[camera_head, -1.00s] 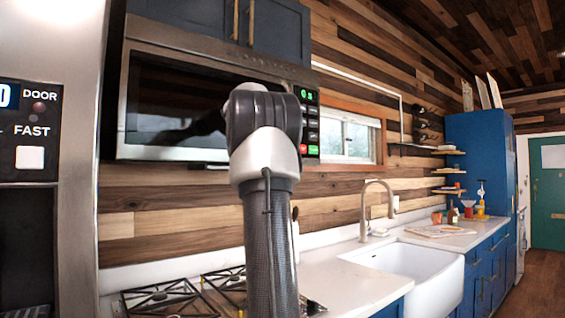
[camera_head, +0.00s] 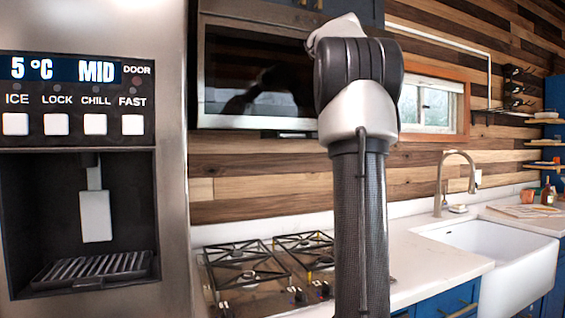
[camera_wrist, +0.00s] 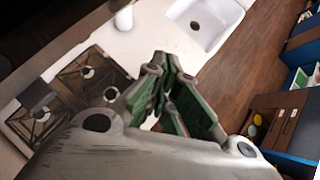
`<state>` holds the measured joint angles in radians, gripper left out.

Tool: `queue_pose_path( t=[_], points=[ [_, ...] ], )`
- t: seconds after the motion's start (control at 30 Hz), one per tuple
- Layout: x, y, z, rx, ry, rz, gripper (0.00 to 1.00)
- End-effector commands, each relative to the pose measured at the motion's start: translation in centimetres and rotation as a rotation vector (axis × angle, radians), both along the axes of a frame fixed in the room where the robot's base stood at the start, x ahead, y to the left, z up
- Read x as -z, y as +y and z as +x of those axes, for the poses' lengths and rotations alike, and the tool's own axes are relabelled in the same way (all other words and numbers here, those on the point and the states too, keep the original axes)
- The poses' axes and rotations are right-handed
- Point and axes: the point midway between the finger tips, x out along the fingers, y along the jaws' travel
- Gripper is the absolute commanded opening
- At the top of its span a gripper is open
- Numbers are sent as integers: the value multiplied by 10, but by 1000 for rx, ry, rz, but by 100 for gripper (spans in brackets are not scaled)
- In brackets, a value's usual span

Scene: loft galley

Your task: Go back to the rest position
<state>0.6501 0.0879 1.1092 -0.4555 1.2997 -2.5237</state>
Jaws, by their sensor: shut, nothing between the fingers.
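My gripper (camera_wrist: 166,92) shows in the wrist view, with its green-lined fingers drawn together and nothing between them. It hangs in the air, with the counter and wooden floor behind and below it. In the head view my arm stands upright in front of the cooktop and microwave. The gripper itself does not show in the head view.
A fridge with a dispenser panel (camera_head: 95,262) stands close on the left. The gas cooktop (camera_head: 240,272), microwave (camera_head: 255,80), white sink (camera_head: 490,245) and tap (camera_head: 441,185) line the wall. The wrist view shows open wooden floor (camera_wrist: 235,65).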

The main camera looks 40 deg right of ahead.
Motion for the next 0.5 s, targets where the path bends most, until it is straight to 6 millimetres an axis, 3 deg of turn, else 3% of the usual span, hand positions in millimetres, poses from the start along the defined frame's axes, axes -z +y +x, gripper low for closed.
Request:
queue_pose_path(
  t=[0.23,0.37,0.43,0.5],
  points=[
    [0,0,0,35,-33,9,0],
    [-1,-1,5,191,-210,51,0],
    [14,-2,12,326,-347,116,0],
    [49,-1,21,493,-473,212,0]
  ],
)
